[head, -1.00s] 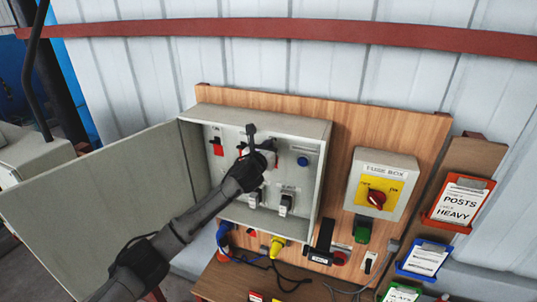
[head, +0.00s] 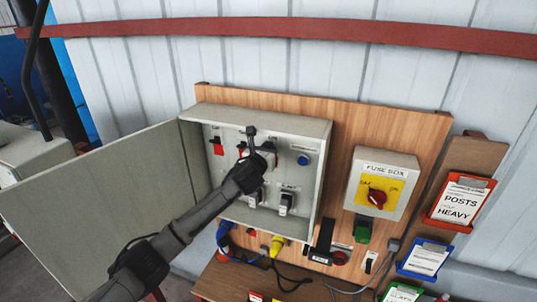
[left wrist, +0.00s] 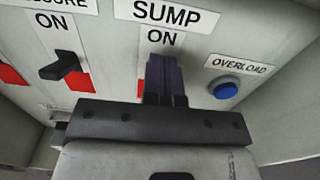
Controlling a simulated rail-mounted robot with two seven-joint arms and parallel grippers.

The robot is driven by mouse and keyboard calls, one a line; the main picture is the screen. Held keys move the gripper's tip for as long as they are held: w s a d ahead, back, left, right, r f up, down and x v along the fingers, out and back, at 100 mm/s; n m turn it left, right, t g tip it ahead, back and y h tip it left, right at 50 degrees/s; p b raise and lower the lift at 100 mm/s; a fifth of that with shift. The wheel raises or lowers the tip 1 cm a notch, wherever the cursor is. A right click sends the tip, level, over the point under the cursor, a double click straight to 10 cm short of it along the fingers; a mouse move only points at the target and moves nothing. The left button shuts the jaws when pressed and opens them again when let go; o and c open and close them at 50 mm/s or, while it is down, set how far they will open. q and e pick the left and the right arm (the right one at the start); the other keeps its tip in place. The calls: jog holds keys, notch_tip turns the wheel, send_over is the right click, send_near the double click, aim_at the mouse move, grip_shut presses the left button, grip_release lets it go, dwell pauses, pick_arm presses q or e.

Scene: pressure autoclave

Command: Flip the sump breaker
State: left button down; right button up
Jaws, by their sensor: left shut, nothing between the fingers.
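The sump breaker (left wrist: 142,88) sits under the SUMP and ON labels in the left wrist view. A red patch of it shows, and its lever is hidden behind my fingers. My left gripper (left wrist: 164,72) is shut with nothing in it, its fingertips up at the breaker just below the ON label. I cannot tell whether they touch the lever. In the head view my left gripper (head: 268,155) reaches into the open grey breaker box (head: 324,150) and hides the sump breaker there. My right gripper is not in view.
The pressure breaker (left wrist: 65,66), with a black lever, is to the left. The blue overload button (left wrist: 225,88) is close on the right. The open box door (head: 100,205) stands left of my arm. A fuse box (head: 385,170) with a red knob is mounted to the right.

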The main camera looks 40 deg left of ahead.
pick_arm(q)
notch_tip(320, 180, down, 2)
jog(key=shift+f+b, duration=0.1)
jog(key=shift+b, duration=0.3)
dwell(0.3)
jog(key=shift+s+d+r+p, duration=0.2)
jog(key=shift+s+r+p, duration=0.15)
jog(key=shift+s+p, duration=0.45)
jog(key=shift+s+d+r+p, duration=0.2)
jog(key=shift+s+r+p, duration=0.1)
jog(key=shift+s+p, duration=0.5)
jog(key=shift+p+v, duration=1.35)
jog(key=shift+v, duration=1.55)
